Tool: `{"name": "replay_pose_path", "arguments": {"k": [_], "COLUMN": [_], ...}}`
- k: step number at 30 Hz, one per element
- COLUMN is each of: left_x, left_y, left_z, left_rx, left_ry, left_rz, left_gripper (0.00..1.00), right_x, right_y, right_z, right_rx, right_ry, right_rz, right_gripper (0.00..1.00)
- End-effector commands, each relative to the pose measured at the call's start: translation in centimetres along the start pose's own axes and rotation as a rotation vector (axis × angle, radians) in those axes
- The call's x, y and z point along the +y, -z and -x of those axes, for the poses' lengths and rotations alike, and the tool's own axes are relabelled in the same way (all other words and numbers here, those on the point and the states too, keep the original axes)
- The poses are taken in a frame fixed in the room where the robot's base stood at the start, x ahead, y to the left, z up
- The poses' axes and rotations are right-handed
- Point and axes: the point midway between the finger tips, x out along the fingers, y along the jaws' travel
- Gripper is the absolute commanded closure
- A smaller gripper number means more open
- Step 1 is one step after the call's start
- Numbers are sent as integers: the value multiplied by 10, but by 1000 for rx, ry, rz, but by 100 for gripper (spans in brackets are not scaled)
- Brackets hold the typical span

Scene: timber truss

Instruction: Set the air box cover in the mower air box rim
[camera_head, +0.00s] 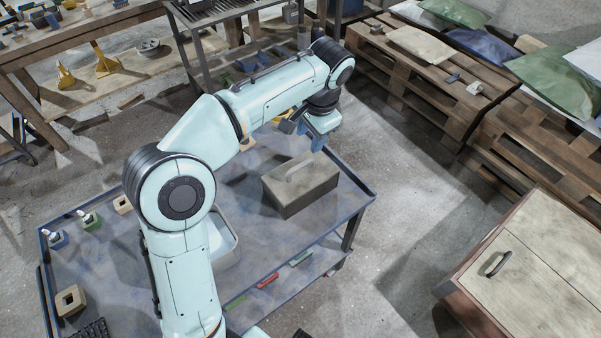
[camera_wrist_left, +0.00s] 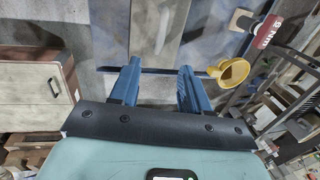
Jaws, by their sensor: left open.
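A brownish-grey block with a bar handle on top, which looks like the air box cover (camera_head: 300,188), sits on the blue-grey cart top (camera_head: 335,160) near its right side. A pale grey, low-walled, rounded piece, perhaps the air box rim (camera_head: 232,248), lies on the cart to its left, mostly hidden behind my left arm. My left gripper (camera_head: 317,143) is beyond the block, above the cart's far part. In the left wrist view its two blue fingers (camera_wrist_left: 158,88) are apart with nothing between them. My right gripper is not in view.
A yellow funnel (camera_wrist_left: 232,71) shows near the fingers in the left wrist view. Small square blocks (camera_head: 70,300) stand on the cart's left side. A wooden cabinet (camera_head: 535,270) stands at right and pallets with sacks (camera_head: 430,45) at back right. Open floor lies between cart and cabinet.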

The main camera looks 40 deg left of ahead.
Motion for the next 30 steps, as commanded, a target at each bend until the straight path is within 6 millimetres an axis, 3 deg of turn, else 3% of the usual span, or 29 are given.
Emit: {"name": "replay_pose_path", "arguments": {"k": [3, 9, 17, 24, 30], "left_x": [0, 0, -1, -4, -4], "left_y": [-2, -1, 0, 1, 2], "left_z": [-27, -62, -82, -117, -125], "left_rx": [-7, -5, -5, -5, -2], "left_ry": [-1, -1, -2, -3, -2], "left_rz": [1, 1, 1, 2, 1], "left_gripper": [53, 53, 53, 53, 53], "right_x": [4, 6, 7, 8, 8], "right_y": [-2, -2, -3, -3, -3], "right_z": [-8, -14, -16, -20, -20], "right_rx": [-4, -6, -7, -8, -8], "right_ry": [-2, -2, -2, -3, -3], "right_rz": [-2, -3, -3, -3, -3], "right_gripper": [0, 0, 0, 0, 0]}}
